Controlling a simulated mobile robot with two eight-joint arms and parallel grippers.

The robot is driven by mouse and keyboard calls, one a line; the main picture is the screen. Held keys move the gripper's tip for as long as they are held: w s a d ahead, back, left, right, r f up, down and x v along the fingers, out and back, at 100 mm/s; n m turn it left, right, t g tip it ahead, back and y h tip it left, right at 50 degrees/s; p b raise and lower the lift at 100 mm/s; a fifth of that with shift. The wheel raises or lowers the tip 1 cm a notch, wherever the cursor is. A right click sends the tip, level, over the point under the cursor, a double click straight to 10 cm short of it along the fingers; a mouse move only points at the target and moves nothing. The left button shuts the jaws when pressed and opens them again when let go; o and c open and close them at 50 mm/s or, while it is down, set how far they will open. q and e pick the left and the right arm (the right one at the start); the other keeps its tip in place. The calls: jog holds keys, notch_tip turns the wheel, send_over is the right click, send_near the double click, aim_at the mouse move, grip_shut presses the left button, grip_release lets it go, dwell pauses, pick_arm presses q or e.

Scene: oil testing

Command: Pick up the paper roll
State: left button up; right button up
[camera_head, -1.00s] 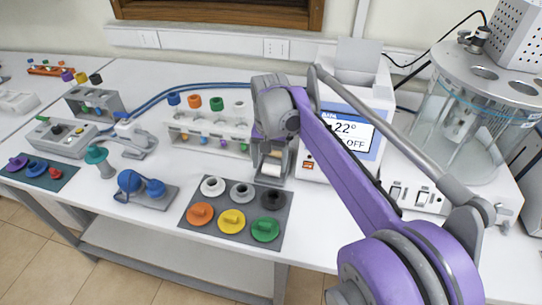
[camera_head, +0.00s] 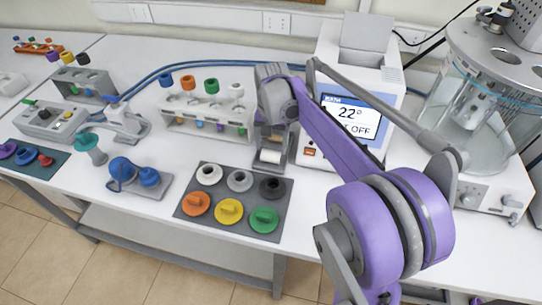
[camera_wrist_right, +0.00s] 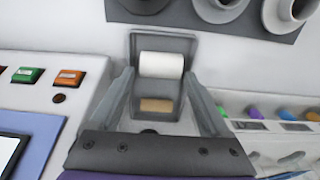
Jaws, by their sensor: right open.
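Contact with the holder cannot be told. My left gripper is not in view.
The white machine with a display (camera_head: 355,115) stands right of the holder. A tube rack (camera_head: 207,128) is on its left. A dark mat (camera_head: 215,212) with several coloured knobs lies in front, near the table edge. A glass vessel (camera_head: 478,115) is at the right.

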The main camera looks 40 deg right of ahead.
aim_at(271, 152)
notch_tip(271, 152, down, 4)
jog(key=shift+a+f, duration=0.1)
jog(key=c, duration=1)
notch_tip(271, 152, up, 10)
jog(key=shift+r, duration=0.15)
dwell(0.3)
